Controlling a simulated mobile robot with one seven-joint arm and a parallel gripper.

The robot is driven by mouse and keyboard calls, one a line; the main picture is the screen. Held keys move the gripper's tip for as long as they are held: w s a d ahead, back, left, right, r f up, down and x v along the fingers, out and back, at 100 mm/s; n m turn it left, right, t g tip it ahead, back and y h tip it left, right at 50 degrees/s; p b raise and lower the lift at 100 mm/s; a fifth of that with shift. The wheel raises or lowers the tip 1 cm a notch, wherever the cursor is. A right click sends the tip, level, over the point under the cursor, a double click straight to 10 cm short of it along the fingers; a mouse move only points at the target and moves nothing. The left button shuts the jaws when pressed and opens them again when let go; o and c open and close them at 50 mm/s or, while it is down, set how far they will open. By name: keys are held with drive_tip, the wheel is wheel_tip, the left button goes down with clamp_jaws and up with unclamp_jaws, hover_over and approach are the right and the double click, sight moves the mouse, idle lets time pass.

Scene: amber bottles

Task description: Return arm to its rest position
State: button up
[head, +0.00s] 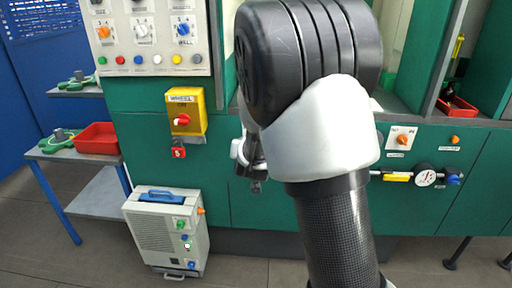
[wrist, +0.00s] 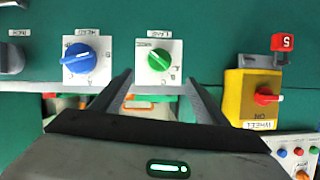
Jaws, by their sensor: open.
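My gripper (wrist: 158,82) shows in the wrist view with its two dark fingers apart and nothing between them. A white plate with a green knob (wrist: 159,57) lies just beyond the fingertips; I cannot tell the gap to it. A blue knob (wrist: 79,58) is to its left. In the head view my gripper (head: 253,172) is mostly hidden behind my arm, in front of the green panel (head: 140,125). My arm is raised and bent across the middle of the view.
A yellow switch box (head: 186,103) with a red knob is on the panel, also in the wrist view (wrist: 238,97). A grey portable unit (head: 150,232) stands on the floor. A red tray (head: 97,138) sits on a side table at left. A gauge (head: 426,175) is at right.

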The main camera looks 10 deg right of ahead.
drive_tip(key=shift+s+r, duration=0.2)
drive_tip(key=shift+s, duration=0.15)
drive_tip(key=s+a+r+n+g+y, duration=0.1)
drive_tip(key=s+a+r+g+y, duration=0.2)
drive_tip(key=s, duration=0.4)
drive_tip(key=s+a+r+n+y, duration=0.1)
drive_tip(key=s+a+r, duration=0.1)
drive_tip(key=s+r, duration=0.45)
drive_tip(key=s+d+f+n+g, duration=0.15)
drive_tip(key=s+g, duration=0.25)
drive_tip(key=s, duration=2)
wheel_tip(320, 180, up, 21)
drive_tip(key=p, duration=2)
drive_tip(key=shift+a+f+n+g+p, duration=0.15)
drive_tip(key=shift+a+n+g+p, duration=0.05)
drive_tip(key=shift+n+g+p, duration=0.2)
